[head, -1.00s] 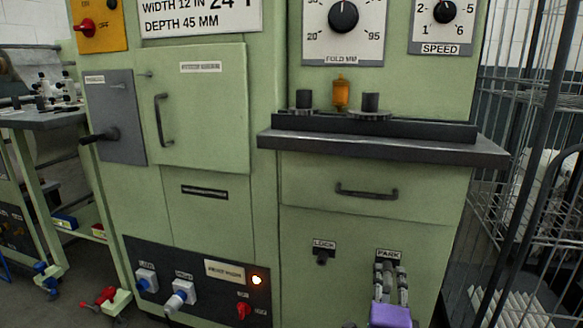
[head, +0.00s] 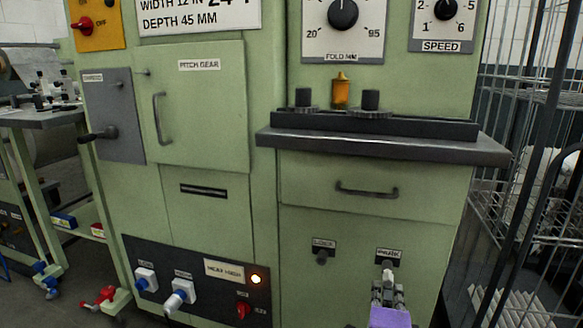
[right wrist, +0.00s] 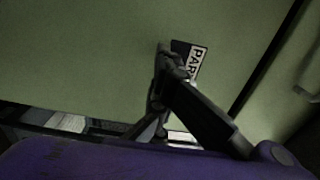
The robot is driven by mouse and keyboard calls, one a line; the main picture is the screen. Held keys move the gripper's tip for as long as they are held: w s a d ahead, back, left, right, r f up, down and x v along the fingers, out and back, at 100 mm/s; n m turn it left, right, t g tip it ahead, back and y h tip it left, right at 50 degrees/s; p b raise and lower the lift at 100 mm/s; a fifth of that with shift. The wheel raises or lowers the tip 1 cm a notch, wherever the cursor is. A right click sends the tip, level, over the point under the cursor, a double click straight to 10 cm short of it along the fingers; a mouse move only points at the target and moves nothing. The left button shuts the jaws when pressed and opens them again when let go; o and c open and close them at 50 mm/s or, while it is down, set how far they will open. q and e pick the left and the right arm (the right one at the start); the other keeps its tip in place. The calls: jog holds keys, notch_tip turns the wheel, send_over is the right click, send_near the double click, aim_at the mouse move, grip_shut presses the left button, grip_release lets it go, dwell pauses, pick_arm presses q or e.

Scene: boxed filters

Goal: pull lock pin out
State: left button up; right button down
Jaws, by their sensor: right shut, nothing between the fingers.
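A small dark round fitting (head: 321,257) sits under the LOCK label (head: 323,244) on the green lower panel in the head view. I cannot tell whether it is a hole or a pin's end. A small pale peg-like thing (head: 388,274) shows just under the PARK label (head: 389,256), right above my right gripper's fingertips. I cannot tell whether it is the lock pin. My right gripper (head: 388,287), with its purple body, is shut and empty below the PARK label. The right wrist view shows its dark fingers (right wrist: 168,75) beside the PARK label (right wrist: 197,62). My left gripper is out of view.
A drawer with a dark handle (head: 367,190) and a jutting dark ledge (head: 385,145) are above the labels. A switch panel (head: 205,275) with a lit lamp is at the lower left. A wire cage trolley (head: 540,150) stands close on the right.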

jog(key=c, duration=2.5)
grip_release()
notch_tip(320, 180, up, 3)
jog(key=shift+w+f, duration=0.1)
jog(key=shift+f, duration=0.1)
jog(key=o, duration=0.8)
jog(key=shift+a+f, duration=0.1)
jog(key=o, duration=0.7)
jog(key=shift+f, duration=0.3)
jog(key=v, duration=1.2)
jog(key=shift+f, duration=0.15)
jog(key=x, duration=1.2)
